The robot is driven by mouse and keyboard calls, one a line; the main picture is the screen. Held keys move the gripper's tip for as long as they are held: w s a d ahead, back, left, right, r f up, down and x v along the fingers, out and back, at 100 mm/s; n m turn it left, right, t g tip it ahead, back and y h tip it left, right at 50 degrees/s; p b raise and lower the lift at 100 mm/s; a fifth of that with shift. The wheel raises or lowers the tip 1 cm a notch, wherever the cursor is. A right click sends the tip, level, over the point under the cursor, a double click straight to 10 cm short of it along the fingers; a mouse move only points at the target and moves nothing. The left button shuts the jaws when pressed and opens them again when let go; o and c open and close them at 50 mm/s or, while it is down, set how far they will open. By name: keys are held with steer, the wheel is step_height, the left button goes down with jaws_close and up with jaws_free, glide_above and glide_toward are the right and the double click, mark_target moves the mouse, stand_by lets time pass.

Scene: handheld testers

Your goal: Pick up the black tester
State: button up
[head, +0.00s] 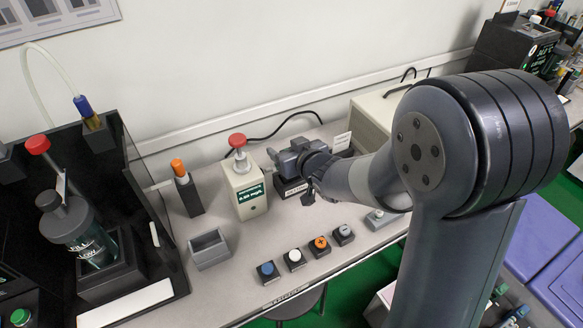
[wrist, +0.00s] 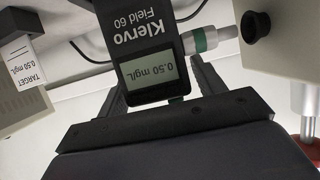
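The black tester (wrist: 150,40) fills the upper middle of the wrist view. It is marked "Klervo Field 60", appears upside down, and its screen reads 0.50 mg/L. A white and green fitting (wrist: 208,40) projects from its side. My gripper (wrist: 160,90) has its fingers on either side of the tester's body; I cannot tell whether both touch it. In the head view my gripper (head: 290,160) is over a dark labelled block (head: 291,188) on the bench, and hides most of what is there.
A pale box with a red knob and green display (head: 247,195) stands close left of my gripper. A grey open bin (head: 209,250) and several button blocks (head: 294,258) sit at the front. A target card (wrist: 17,62) is at the wrist view's left. A black rig (head: 150,215) fills the left.

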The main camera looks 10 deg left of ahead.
steer(key=c, duration=1.2)
steer(key=shift+r, duration=0.1)
steer(key=shift+c, duration=0.2)
